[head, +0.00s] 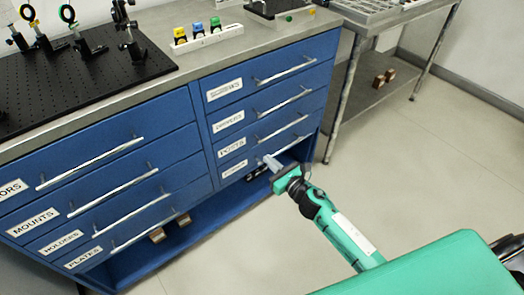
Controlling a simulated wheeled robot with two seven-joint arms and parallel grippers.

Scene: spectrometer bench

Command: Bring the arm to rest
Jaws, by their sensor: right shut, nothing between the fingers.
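My right arm (340,232) is green and reaches from the lower right toward the blue drawer cabinet (203,130). My right gripper (271,163) is shut and empty. In the picture its fingertips overlap the lowest drawer of the right-hand column; I cannot tell whether they touch it. My left gripper is not in view.
The cabinet has two columns of labelled drawers with silver handles, and an open space below. On top are a black breadboard (70,88) with optic posts and a white rack (207,40) of coloured items. A metal side table (352,70) stands right. The floor (430,170) is clear.

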